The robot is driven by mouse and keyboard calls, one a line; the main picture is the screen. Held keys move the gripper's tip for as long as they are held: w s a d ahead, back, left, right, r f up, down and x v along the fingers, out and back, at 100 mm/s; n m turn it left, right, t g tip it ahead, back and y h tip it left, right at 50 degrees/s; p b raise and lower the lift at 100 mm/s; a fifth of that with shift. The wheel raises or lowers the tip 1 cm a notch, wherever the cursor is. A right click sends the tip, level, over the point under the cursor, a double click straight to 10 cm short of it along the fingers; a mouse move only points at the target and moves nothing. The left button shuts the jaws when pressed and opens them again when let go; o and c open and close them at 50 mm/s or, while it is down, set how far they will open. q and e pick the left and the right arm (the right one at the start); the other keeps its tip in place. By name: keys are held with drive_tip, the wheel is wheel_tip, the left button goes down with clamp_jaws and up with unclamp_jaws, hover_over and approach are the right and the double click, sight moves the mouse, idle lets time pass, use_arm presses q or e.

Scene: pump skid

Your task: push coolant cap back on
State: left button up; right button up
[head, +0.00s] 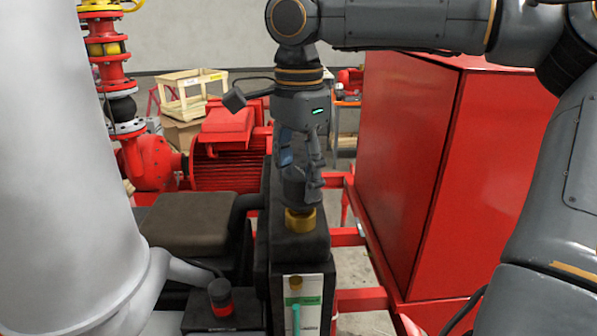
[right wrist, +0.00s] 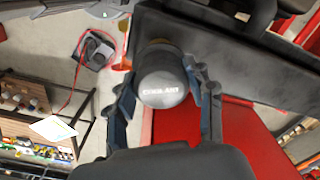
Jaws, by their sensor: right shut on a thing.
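The dark, round coolant cap (right wrist: 163,82) has "COOLANT" lettering on its top. My right gripper (head: 300,178) is shut on it, with one finger on each side in the right wrist view. In the head view the cap (head: 297,193) is partly hidden by the fingers. It is directly over the brass filler neck (head: 300,220) on top of the black tank (head: 292,245). The cap's lower edge meets the neck in the picture; I cannot tell whether it is fully seated. My left gripper is out of view.
A large red cabinet (head: 405,170) stands close on the right. A red finned motor (head: 230,160) and a wooden crate (head: 190,92) are behind. A big pale grey cylinder (head: 65,170) fills the left. A black pad-like block (head: 190,222) lies left of the tank.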

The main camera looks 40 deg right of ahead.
drive_tip(key=shift+f+b, duration=0.3)
drive_tip(key=shift+f, duration=0.85)
drive_tip(key=o, duration=1.4)
drive_tip(key=shift+c, duration=0.2)
drive_tip(key=shift+r, duration=0.15)
wheel_tip(320, 180, up, 12)
drive_tip(key=shift+f, duration=0.1)
